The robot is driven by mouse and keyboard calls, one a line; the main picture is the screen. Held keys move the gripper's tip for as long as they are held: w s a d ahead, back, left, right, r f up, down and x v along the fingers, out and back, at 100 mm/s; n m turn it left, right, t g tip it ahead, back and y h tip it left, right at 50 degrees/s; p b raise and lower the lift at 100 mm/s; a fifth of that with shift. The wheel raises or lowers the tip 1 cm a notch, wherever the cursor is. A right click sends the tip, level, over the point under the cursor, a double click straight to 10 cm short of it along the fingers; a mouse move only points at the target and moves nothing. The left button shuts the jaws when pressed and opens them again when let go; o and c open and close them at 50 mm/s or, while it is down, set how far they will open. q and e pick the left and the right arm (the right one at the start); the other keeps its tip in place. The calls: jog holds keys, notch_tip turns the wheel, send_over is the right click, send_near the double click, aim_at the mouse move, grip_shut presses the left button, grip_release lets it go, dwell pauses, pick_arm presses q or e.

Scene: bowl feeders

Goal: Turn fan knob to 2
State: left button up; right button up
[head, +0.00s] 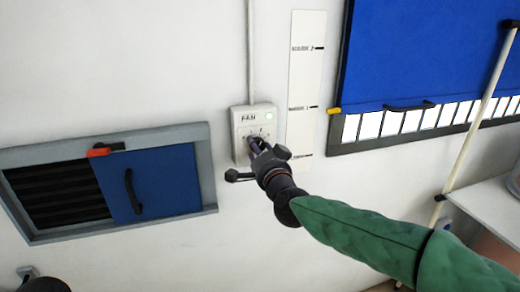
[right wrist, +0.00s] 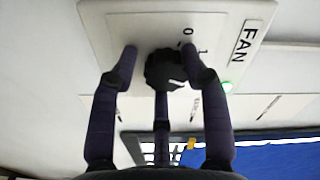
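The white fan control box (head: 242,121) is on the wall, labelled FAN, with a lit green lamp. In the right wrist view its plate (right wrist: 115,30) shows the numbers 0 and 1. The black fan knob (right wrist: 165,70) sits between the fingers of my right gripper (right wrist: 160,52). One finger is left of the knob with a gap; the other is close at its right, contact unclear. A white mark shows on the knob's lower right; the number it faces is hidden by a finger. In the head view my right gripper (head: 258,147) covers the knob.
A black lever (head: 238,176) sticks out below the box. A marked white strip (head: 305,85) is to its right. A blue sliding panel (head: 150,187) is at left and a blue shutter (head: 430,50) at upper right. A pale pole (head: 478,125) stands at right.

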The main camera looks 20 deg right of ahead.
jog(key=shift+o, duration=0.9)
jog(key=shift+a+f, duration=0.15)
jog(key=shift+a, duration=0.1)
jog(key=s, duration=1.2)
jog(key=shift+d, duration=0.35)
